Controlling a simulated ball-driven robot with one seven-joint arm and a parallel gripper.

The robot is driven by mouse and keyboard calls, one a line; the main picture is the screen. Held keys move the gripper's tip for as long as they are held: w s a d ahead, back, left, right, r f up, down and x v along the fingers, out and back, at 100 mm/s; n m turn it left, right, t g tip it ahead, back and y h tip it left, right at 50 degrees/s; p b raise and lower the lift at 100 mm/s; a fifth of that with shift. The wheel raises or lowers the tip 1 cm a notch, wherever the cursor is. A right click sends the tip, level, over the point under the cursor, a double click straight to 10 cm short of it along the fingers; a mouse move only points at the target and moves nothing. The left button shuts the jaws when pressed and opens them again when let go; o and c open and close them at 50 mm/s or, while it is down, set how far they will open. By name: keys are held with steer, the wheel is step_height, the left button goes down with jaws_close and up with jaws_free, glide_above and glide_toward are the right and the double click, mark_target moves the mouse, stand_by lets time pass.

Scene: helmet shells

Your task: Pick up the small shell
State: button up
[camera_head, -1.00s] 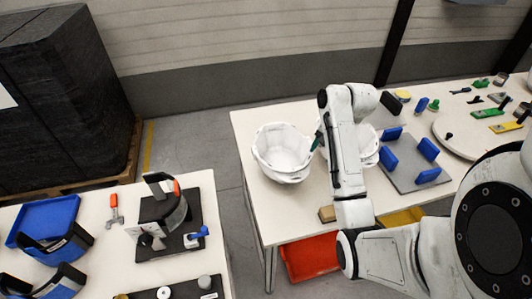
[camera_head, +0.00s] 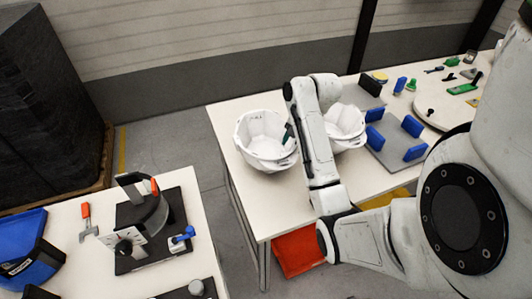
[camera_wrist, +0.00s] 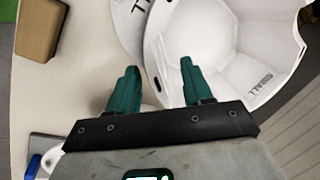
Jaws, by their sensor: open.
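Two white helmet shells lie open side up on the far table. The left shell (camera_head: 258,152) is near the table's left end, and the right shell (camera_head: 346,118) is partly behind my arm. My gripper (camera_head: 288,134) is at the right rim of the left shell. In the wrist view, my gripper (camera_wrist: 160,82) is open and empty, its green fingers apart. The right finger overlaps the bowl of a shell (camera_wrist: 215,40), and the left one is toward its outer side. Dark lettering on that shell seems to end in "ALL". Contact with the rim cannot be told.
A grey plate with blue pads (camera_head: 386,147) lies right of the shells. A brown block (camera_wrist: 40,28) shows in the wrist view. A red bin (camera_head: 300,250) is under the table. A nearer table (camera_head: 85,260) holds a black fixture (camera_head: 150,232). A floor gap separates the tables.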

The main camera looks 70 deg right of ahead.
steer(key=shift+f+b, duration=0.45)
steer(key=shift+f, duration=0.25)
steer(key=shift+f+p, duration=0.3)
steer(key=shift+f, duration=0.05)
steer(key=shift+x, duration=1.35)
jaws_close()
